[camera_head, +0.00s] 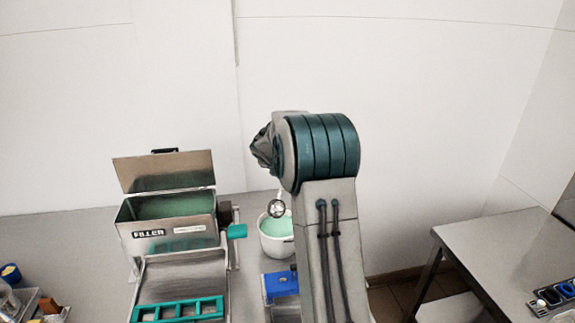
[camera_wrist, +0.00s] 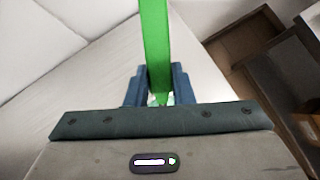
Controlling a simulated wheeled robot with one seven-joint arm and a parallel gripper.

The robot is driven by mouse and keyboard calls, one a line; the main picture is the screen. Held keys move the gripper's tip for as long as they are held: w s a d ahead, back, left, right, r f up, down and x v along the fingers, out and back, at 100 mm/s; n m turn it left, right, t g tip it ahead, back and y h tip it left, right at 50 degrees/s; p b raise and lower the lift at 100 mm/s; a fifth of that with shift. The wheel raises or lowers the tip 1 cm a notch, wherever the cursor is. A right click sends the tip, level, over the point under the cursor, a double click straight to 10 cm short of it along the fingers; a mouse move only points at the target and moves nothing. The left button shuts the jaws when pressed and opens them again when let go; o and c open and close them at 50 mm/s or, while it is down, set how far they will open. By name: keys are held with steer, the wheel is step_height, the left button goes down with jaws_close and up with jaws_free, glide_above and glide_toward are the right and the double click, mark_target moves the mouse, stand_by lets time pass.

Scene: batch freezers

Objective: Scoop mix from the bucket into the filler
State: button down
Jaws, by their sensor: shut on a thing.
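The filler (camera_head: 172,222) is a steel box labelled FILLER with its lid (camera_head: 164,171) raised; green mix shows inside. The white bucket (camera_head: 277,246) holds pale green mix and stands right of the filler, partly hidden by my arm. A metal ladle bowl (camera_head: 277,208) hangs at the bucket's far rim; I cannot tell whether it touches the mix. My gripper (camera_wrist: 159,84) is shut on a green handle (camera_wrist: 155,40) in the wrist view, which seems to be the ladle's. In the head view my arm hides the gripper.
The filler has a teal crank handle (camera_head: 237,231) on its right, near the bucket. A teal mould (camera_head: 178,309) lies in front of the filler. A blue-topped container (camera_head: 281,284) stands in front of the bucket. A separate table (camera_head: 500,250) is at the right.

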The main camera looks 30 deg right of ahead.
steer(key=shift+w+d+f, duration=0.1)
steer(key=shift+d+f, duration=0.05)
steer(key=shift+f, duration=1.15)
steer(key=shift+s+a+f+b, duration=0.6)
steer(key=shift+f+b, duration=0.15)
steer(key=shift+b, duration=0.55)
steer(key=shift+s+a+f+b, duration=0.6)
steer(key=shift+f+b, duration=0.2)
steer(key=shift+b, duration=0.45)
steer(key=shift+s+a+f+b, duration=0.55)
steer(key=shift+f+b, duration=0.2)
steer(key=shift+b, duration=0.55)
steer(key=shift+s+r+p, duration=0.15)
steer(key=shift+r+p, duration=0.1)
steer(key=shift+p, duration=0.5)
steer(key=shift+w+d+f+g+p, duration=0.15)
steer(key=shift+w+g+p, duration=0.15)
steer(key=shift+p, duration=0.6)
steer(key=shift+d+f+y+p, duration=0.2)
steer(key=shift+y+p, duration=0.1)
steer(key=shift+p, duration=0.85)
